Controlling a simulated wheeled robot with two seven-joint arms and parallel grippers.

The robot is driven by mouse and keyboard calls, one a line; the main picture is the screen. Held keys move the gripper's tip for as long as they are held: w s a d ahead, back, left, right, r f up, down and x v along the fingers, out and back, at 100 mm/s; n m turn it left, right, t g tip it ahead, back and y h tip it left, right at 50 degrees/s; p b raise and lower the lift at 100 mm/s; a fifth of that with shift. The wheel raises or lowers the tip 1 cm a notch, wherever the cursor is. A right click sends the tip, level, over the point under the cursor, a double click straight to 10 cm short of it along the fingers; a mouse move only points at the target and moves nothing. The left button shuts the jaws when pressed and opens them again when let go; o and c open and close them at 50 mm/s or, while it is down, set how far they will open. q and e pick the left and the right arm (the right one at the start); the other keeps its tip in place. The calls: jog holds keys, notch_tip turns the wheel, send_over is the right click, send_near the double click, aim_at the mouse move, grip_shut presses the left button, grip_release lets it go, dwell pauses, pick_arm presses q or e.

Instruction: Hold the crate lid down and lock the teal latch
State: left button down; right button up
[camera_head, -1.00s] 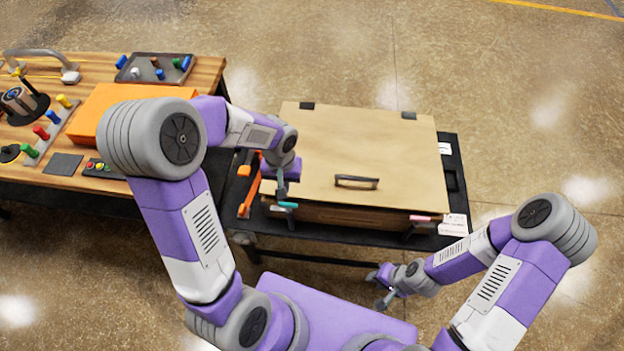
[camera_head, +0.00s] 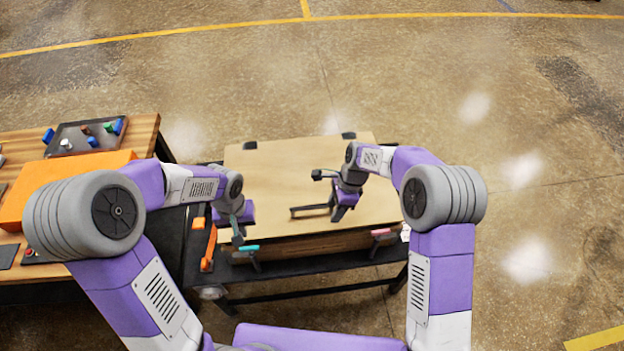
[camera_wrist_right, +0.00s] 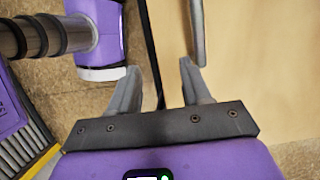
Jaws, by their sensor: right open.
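The tan crate lid (camera_head: 290,170) lies flat on the crate (camera_head: 310,245), with a dark handle (camera_head: 308,211) near its front edge. The teal latch (camera_head: 249,248) is at the crate's front left. My left gripper (camera_head: 238,236) points down right beside the teal latch; its jaw opening and any contact cannot be made out. My right gripper (camera_head: 338,212) is over the front of the lid, just right of the handle. In the right wrist view its fingers (camera_wrist_right: 160,78) are open and empty, with the grey handle bar (camera_wrist_right: 197,30) and lid beyond the tips.
A pink latch (camera_head: 381,233) is at the crate's front right. An orange part (camera_head: 209,248) stands on the dark cart left of the crate. A wooden bench (camera_head: 144,133) with an orange box (camera_head: 75,180) is at the left. The floor behind and right is clear.

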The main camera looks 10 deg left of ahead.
aim_at(312, 205)
jog(key=w+a+r+t+h, duration=0.2)
jog(key=w+a+r+h, duration=0.1)
jog(key=a+r, duration=0.45)
jog(key=f, duration=1.1)
jog(key=shift+w+d+f, duration=0.15)
jog(key=shift+d+f, duration=0.1)
jog(key=shift+f, duration=0.1)
grip_shut()
dwell(0.6)
